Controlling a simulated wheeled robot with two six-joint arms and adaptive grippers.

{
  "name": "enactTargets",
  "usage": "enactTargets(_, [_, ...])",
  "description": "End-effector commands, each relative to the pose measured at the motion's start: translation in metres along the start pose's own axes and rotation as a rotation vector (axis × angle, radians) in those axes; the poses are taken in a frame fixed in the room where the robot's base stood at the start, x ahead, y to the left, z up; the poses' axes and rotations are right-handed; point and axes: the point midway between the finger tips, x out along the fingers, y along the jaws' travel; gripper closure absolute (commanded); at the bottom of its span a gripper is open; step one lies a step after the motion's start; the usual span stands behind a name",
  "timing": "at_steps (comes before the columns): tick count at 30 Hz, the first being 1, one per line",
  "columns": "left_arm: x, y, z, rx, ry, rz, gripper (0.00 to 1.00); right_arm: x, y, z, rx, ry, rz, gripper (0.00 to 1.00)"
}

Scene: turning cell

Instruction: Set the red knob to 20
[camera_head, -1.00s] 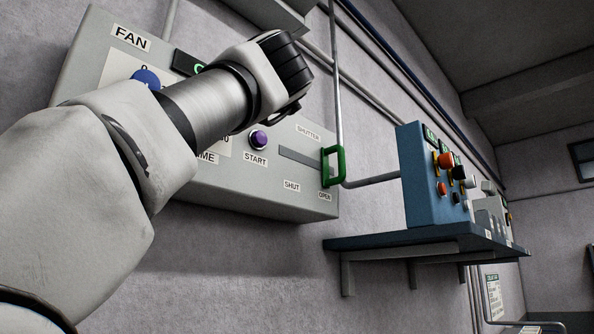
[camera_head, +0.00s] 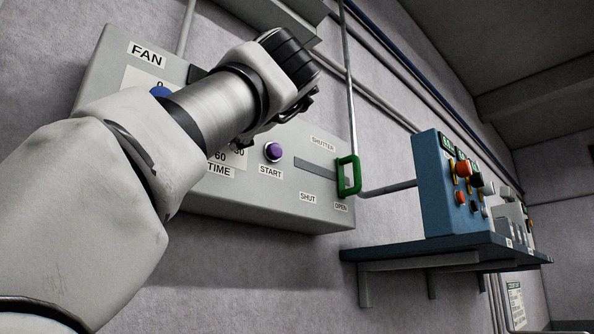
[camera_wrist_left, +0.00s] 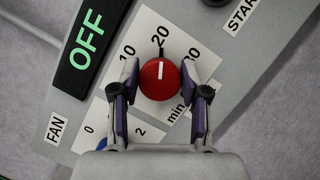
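The red knob (camera_wrist_left: 159,82) shows in the left wrist view on a white dial plate marked 10, 20, 30 and min. Its white line points up the picture, in line with the black tick under the 20 label (camera_wrist_left: 161,34). My left gripper (camera_wrist_left: 160,72) has one finger on each side of the knob, with narrow gaps showing at the tips, so it looks open around it. In the head view my left gripper (camera_head: 292,95) is in front of the grey panel (camera_head: 265,205), and my arm hides the red knob. My right gripper is in neither view.
The panel also carries a blue knob (camera_head: 160,91), a purple START button (camera_head: 273,152) and a green shutter handle (camera_head: 348,175). A dark OFF display (camera_wrist_left: 88,45) lies beside the dial. A blue control box (camera_head: 450,190) stands on a shelf (camera_head: 440,252) to the right.

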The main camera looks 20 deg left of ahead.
Motion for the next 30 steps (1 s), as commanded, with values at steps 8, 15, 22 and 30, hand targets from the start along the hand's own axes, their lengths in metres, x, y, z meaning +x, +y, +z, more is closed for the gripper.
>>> enactTargets(8, [0.0001,-0.0003,0.0001,0.000,0.000,0.000,0.33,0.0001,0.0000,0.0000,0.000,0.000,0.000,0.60])
enactTargets(15, [-0.0001,-0.0003,0.0001,-0.003,0.000,0.002,0.33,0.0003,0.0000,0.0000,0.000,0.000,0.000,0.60])
enactTargets(22, [-0.0002,-0.0021,0.0004,-0.136,0.000,0.057,0.33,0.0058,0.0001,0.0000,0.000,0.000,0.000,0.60])
enactTargets(30, [0.0006,0.0000,0.0019,-0.462,0.002,0.194,0.33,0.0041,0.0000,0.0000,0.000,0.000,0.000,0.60])
